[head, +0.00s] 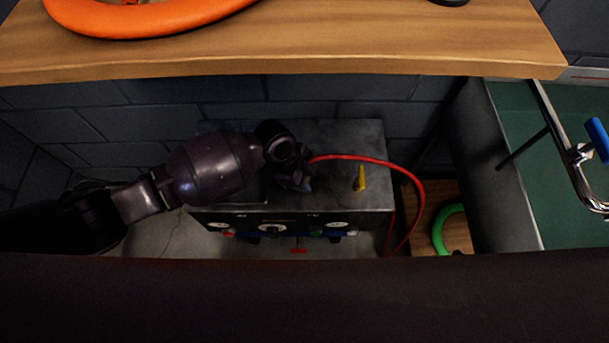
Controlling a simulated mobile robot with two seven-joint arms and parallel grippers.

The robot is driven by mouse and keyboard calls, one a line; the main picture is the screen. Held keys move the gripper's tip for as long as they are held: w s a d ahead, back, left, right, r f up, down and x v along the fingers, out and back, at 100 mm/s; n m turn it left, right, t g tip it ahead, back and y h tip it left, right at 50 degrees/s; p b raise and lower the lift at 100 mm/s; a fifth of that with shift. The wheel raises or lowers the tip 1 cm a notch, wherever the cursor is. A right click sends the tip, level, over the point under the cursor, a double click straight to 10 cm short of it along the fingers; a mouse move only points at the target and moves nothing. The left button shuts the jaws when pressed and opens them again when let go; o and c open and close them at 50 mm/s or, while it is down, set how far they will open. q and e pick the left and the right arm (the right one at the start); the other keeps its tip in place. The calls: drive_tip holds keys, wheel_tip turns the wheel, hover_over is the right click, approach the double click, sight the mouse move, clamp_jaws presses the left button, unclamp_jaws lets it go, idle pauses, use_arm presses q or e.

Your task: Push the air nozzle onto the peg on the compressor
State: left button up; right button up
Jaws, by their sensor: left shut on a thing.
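The compressor (375,147) is a grey box with gauges on its front, standing below the wooden shelf. A yellow peg (359,180) stands on its top, right of centre. My left gripper (299,183) is over the compressor's top, left of the peg and apart from it. It is shut on the air nozzle, which is mostly hidden by the dark fingers. A red hose (372,160) runs from the gripper past the back of the peg and down the compressor's right side. My right gripper is not in view.
A wooden shelf (330,45) with an orange ring (150,20) juts out above the compressor. A green ring (440,232) lies to the right on wood. A dark panel and a green surface (515,150) with a metal bike part stand at the right.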

use_arm(q)
drive_tip(key=shift+f, duration=0.3)
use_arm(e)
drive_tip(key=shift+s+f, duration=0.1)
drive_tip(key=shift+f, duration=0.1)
use_arm(q)
drive_tip(key=o, duration=1.1)
drive_tip(key=shift+c, duration=0.2)
drive_tip(key=p+v, duration=0.1)
drive_tip(key=v, duration=0.2)
drive_tip(key=shift+w+r, duration=0.15)
drive_tip(key=shift+r, duration=0.2)
drive_tip(key=p+v, duration=0.1)
drive_tip(key=v, duration=0.6)
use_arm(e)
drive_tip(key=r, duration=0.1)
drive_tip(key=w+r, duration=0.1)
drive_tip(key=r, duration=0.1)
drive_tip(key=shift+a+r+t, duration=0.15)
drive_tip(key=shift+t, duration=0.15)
